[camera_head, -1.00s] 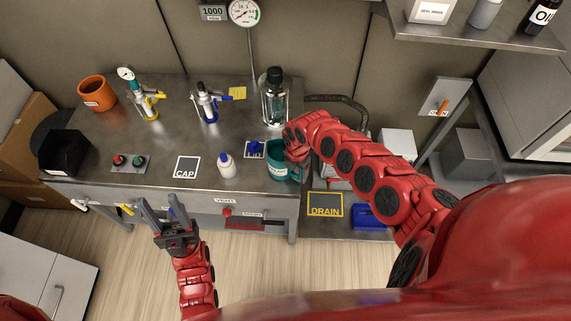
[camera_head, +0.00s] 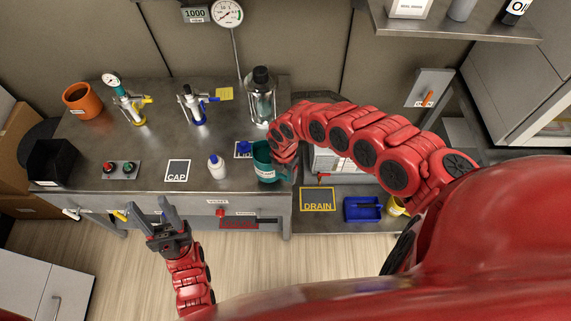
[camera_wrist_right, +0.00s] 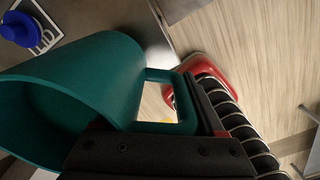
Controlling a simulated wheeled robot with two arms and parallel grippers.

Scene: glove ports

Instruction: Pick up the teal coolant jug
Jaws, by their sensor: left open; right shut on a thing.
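The teal coolant jug (camera_head: 264,160) is at the front right of the metal bench, near its edge. It is large in the right wrist view (camera_wrist_right: 95,85), with its open mouth toward the lower left. My right gripper (camera_head: 287,163) is shut on the jug's handle, which shows between the dark fingers in the right wrist view. I cannot tell whether the jug's base touches the bench. My left gripper (camera_head: 156,220) is open and empty in front of the bench's front edge, its fingers pointing toward the bench.
A blue lid (camera_head: 243,149) lies on a marked pad left of the jug. A white bottle (camera_head: 217,167) and the CAP mat (camera_head: 177,171) are further left. A glass-sided vessel (camera_head: 261,98) stands behind the jug. The DRAIN mat (camera_head: 318,199) and blue tray (camera_head: 362,209) lie on the lower shelf.

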